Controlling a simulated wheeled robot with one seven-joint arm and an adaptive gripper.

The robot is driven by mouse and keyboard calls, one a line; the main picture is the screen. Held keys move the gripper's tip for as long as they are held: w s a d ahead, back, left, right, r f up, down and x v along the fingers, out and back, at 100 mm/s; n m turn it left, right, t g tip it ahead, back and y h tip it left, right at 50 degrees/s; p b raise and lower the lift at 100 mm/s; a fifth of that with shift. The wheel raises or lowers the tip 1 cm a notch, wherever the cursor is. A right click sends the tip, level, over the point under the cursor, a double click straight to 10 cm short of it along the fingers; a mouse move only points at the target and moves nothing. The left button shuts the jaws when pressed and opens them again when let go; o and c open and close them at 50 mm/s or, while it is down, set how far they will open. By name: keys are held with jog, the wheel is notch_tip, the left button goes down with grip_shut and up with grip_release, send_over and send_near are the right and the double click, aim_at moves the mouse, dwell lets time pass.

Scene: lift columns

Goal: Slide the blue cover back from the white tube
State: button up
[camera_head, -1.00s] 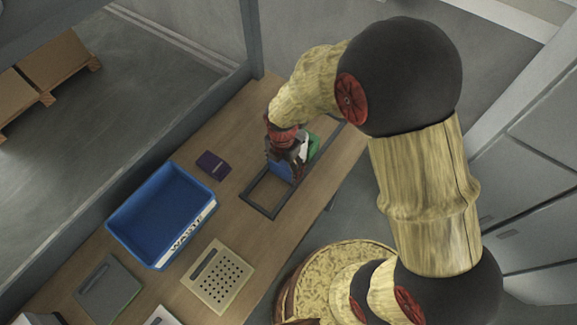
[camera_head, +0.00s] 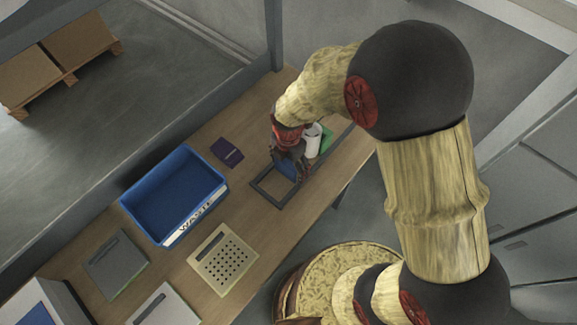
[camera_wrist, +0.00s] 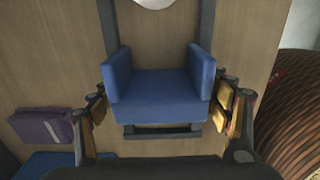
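The blue cover (camera_wrist: 158,96) is a U-shaped piece with two upright side walls, on the dark rail frame (camera_wrist: 205,30). It also shows, partly hidden by my gripper, in the head view (camera_head: 287,168). My gripper (camera_wrist: 160,108) straddles it, with yellow finger pads against or very close to both outer walls. The white tube (camera_head: 312,140) stands upright behind the gripper in the head view. Only its lower edge (camera_wrist: 154,3) shows at the top of the wrist view. Bare table shows between tube and cover, so they are apart.
A blue waste bin (camera_head: 172,195) and a small purple box (camera_head: 227,152) are left of the frame. A perforated beige plate (camera_head: 224,260) and grey plate (camera_head: 115,264) lie nearer. A green piece (camera_head: 327,138) is beside the tube. The table's right edge is close to the frame.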

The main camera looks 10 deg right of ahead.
jog(key=shift+o, duration=1.1)
jog(key=shift+r, duration=0.1)
notch_tip(320, 180, up, 12)
jog(key=shift+f, duration=0.1)
dwell(0.3)
